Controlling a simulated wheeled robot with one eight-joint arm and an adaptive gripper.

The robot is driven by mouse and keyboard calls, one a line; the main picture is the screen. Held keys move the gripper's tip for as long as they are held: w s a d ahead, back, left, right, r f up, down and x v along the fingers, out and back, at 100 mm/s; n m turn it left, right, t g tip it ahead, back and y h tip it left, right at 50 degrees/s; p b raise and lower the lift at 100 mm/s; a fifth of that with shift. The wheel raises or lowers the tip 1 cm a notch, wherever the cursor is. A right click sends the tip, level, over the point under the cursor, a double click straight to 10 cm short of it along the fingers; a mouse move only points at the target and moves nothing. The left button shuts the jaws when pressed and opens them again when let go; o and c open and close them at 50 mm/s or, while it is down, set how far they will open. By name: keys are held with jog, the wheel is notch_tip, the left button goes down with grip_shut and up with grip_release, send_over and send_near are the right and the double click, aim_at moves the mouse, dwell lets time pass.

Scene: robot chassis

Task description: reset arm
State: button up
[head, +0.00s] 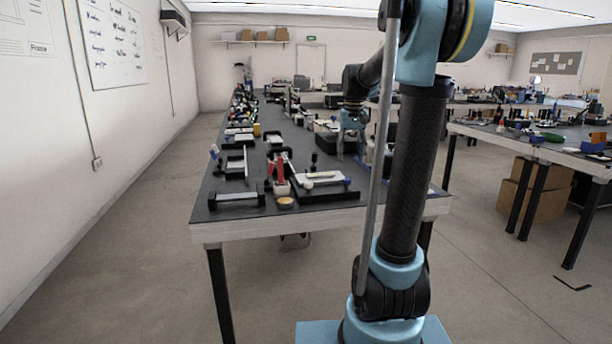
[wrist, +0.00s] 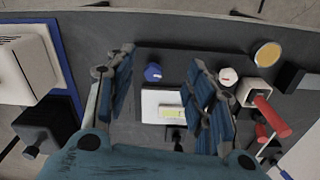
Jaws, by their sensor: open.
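My gripper (wrist: 160,98) is open in the wrist view, its two blue-padded fingers spread apart. Between the fingers I see a dark tray with a white block (wrist: 155,100) and a blue round cap (wrist: 153,73) on it; nothing is held between the pads. In the head view my arm rises at the right of centre and reaches over the long dark table (head: 212,178). The gripper end (head: 352,135) hangs low over the table's right side, partly hidden among clutter and my arm.
A red-handled tool (head: 281,175), a round yellow-topped disc (head: 285,202) and a clear-topped frame (head: 237,198) stand near the table's front edge. Several more objects line the table behind. Another cluttered table (head: 562,152) stands at right. Floor at left is clear.

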jog(key=s+f+t, duration=0.1)
jog(key=s+f, duration=0.9)
jog(key=s, duration=0.5)
jog(key=s+f, duration=1)
jog(key=s, duration=0.5)
jog(key=shift+s+f+t, duration=0.3)
jog(key=shift+f+t, duration=0.05)
jog(key=shift+t, duration=0.05)
jog(key=shift+w+f, duration=0.2)
jog(key=shift+w, duration=0.25)
